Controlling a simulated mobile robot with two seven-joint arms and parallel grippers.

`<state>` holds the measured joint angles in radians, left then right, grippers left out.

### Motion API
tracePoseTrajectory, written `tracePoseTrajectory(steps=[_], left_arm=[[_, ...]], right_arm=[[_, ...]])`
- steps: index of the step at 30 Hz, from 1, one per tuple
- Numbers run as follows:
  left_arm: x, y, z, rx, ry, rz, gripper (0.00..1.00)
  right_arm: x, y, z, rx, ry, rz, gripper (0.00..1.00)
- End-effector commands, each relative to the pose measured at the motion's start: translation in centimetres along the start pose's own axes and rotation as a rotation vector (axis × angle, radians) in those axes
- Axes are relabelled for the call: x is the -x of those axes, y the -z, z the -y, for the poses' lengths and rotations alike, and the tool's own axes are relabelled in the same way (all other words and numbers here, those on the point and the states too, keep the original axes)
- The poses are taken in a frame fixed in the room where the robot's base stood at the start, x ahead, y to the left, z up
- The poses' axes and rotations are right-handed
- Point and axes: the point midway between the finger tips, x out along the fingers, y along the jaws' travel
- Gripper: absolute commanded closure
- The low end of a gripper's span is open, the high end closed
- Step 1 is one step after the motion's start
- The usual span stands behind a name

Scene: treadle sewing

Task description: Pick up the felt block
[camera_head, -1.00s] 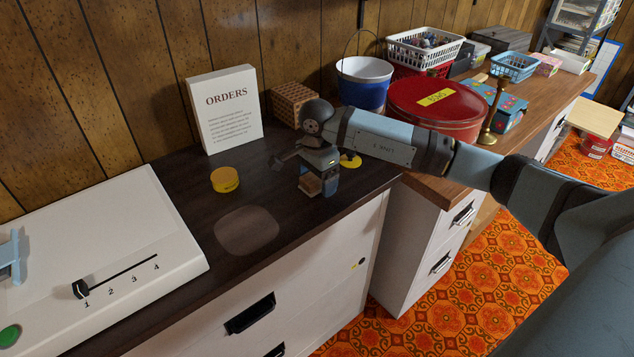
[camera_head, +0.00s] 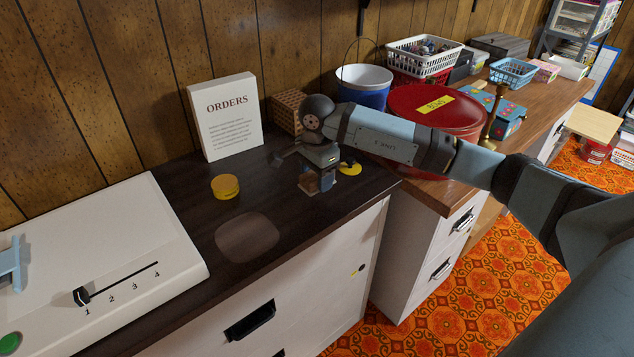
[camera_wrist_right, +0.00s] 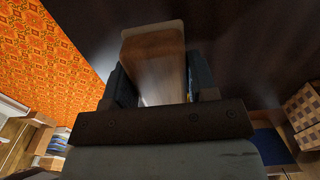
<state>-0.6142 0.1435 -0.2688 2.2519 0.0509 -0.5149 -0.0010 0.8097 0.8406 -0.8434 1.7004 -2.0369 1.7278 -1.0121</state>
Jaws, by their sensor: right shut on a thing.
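The felt block is a brown block with a wood-like face, and it shows large between the fingers in the right wrist view (camera_wrist_right: 155,65). My right gripper (camera_wrist_right: 158,88) is shut on it, with one dark finger against each side. In the head view the block (camera_head: 307,186) shows small at the fingertips of my right gripper (camera_head: 318,180), over the dark countertop near its right end. I cannot tell whether its underside touches the top. My left gripper is not in view.
A yellow round tin (camera_head: 226,187) and a white ORDERS box (camera_head: 224,117) stand left of the gripper. A perforated brown block (camera_head: 288,110) and a yellow disc (camera_head: 350,168) are close by. A large red tin (camera_head: 437,108) stands behind the arm.

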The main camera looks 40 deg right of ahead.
Motion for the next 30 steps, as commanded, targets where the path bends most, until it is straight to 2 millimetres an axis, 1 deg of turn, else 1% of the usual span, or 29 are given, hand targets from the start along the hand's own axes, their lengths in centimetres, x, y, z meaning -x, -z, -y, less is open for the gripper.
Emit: tracePoseTrajectory(steps=[1,5,9,12,15,18,21,25,30], left_arm=[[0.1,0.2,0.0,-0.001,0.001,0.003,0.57],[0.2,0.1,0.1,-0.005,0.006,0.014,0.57],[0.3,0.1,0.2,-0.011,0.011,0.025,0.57],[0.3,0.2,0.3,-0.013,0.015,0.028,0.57],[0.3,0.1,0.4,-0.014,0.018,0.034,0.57],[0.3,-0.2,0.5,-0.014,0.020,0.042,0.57],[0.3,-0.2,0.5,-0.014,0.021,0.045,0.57],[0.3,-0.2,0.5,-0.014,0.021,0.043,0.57],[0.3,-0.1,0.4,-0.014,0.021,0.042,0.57]], right_arm=[[1.4,0.1,0.1,0.000,0.004,-0.001,0.72],[5.0,0.0,0.1,0.000,0.005,-0.001,0.72],[9.2,0.0,0.1,0.000,0.006,-0.001,0.72],[11.8,0.0,0.1,0.000,0.005,-0.001,0.72],[14.0,0.0,0.1,0.000,0.004,0.000,0.72],[15.6,0.0,0.0,0.000,0.002,0.000,0.72],[16.7,0.0,0.0,-0.001,0.002,0.000,0.72],[17.3,0.0,0.0,0.000,0.000,0.000,0.72],[17.4,0.0,0.0,0.000,-0.001,0.000,0.72]])
